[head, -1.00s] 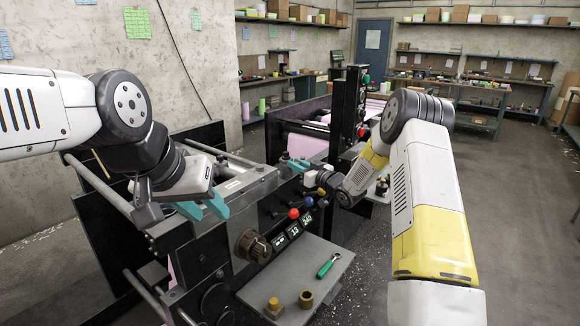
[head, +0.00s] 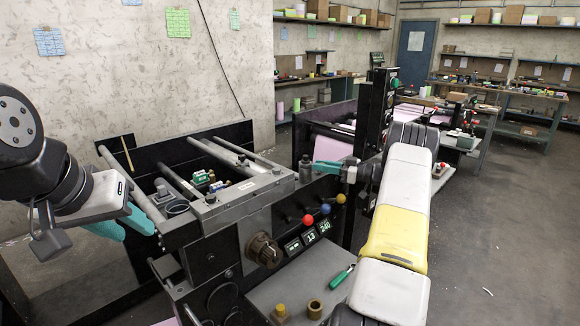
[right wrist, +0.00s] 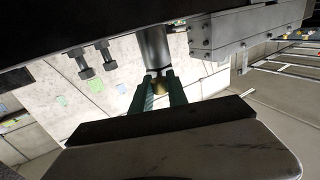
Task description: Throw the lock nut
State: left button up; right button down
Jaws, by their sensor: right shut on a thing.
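My right gripper (head: 318,166) reaches from the right to the far end of the machine, beside a dark grey cylinder (head: 304,170). In the right wrist view its teal fingers (right wrist: 158,82) are shut on a small brass-coloured piece (right wrist: 160,90) at the end of a grey shaft (right wrist: 154,48). This piece may be the lock nut; the fingers hide most of it. My left gripper (head: 138,235) is open and empty, left of the machine's near rail. A brass ring (head: 315,308) and a brass knobbed piece (head: 281,314) stand on the machine's front shelf.
A green-handled tool (head: 342,275) lies on the grey shelf (head: 290,285). Red (head: 308,220), blue (head: 325,209) and yellow (head: 341,198) knobs and a large dial (head: 263,250) stick out of the machine's front. Small bottles (head: 205,182) stand on its top. The floor at right is open.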

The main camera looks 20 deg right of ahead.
jog(key=shift+d, duration=0.1)
jog(key=shift+w, duration=0.1)
dwell(0.4)
jog(key=c, duration=1.3)
grip_release()
jog(key=shift+r+n, duration=0.3)
jog(key=shift+r, duration=0.3)
notch_tip(320, 180, up, 3)
jog(key=shift+f, duration=0.15)
jog(key=s+a, duration=0.3)
jog(key=s, duration=0.4)
jog(key=s+a+r, duration=0.1)
jog(key=s+a, duration=0.3)
jog(key=s, duration=0.3)
jog(key=shift+s, duration=0.25)
jog(key=shift+r, duration=0.1)
